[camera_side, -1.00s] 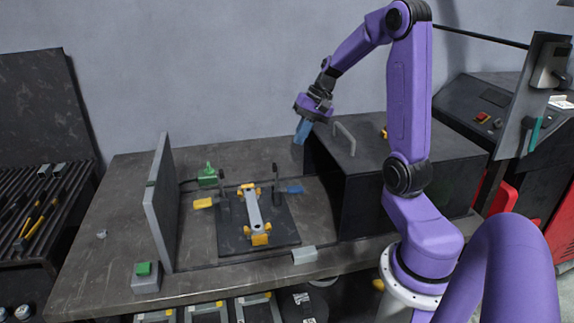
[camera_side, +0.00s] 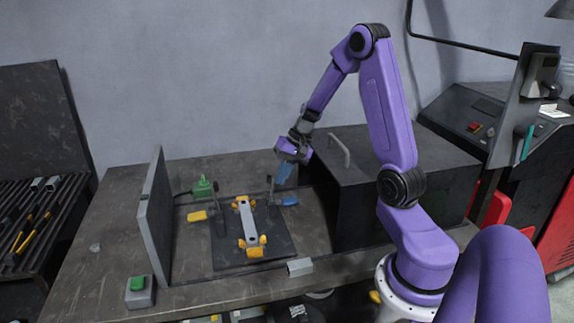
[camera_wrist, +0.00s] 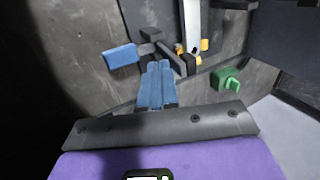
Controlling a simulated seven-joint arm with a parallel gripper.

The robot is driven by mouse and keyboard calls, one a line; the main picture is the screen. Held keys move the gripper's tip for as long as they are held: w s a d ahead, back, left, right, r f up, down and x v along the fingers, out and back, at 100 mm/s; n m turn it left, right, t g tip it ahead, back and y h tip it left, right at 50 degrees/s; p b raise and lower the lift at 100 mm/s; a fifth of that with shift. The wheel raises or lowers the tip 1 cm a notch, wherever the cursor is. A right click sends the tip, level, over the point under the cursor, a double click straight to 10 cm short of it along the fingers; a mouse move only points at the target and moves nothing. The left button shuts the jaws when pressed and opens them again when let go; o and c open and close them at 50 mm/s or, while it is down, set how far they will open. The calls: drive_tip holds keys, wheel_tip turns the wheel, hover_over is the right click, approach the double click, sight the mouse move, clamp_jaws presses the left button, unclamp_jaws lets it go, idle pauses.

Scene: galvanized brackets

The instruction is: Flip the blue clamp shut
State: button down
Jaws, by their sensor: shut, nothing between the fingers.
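The blue clamp's handle (camera_side: 290,201) lies roughly level and points right, at the right side of the dark fixture plate (camera_side: 288,247). Its dark upright arm stands beside the handle. In the wrist view the blue handle (camera_wrist: 121,56) is left of and beyond my fingertips. My gripper (camera_side: 284,180), with blue fingers, is shut and empty just above the clamp; it also shows in the wrist view (camera_wrist: 158,66). I cannot tell whether the fingers touch the clamp. A galvanized bracket (camera_side: 245,217) lies on the fixture between yellow supports. A yellow-handled clamp (camera_side: 198,216) stands on its left.
A grey upright panel (camera_side: 156,220) stands left of the fixture. A black box with a handle (camera_side: 345,195) stands close on the right. A green device (camera_side: 203,188) is behind the fixture. A green button box (camera_side: 139,291) and a small grey block (camera_side: 300,267) are near the front edge.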

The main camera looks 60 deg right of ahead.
drive_tip(key=shift+a+f, duration=0.1)
drive_tip(key=shift+f, duration=0.2)
drive_tip(key=shift+w, duration=0.15)
drive_tip(key=shift+w+a+r, duration=0.1)
drive_tip(key=shift+a, duration=0.1)
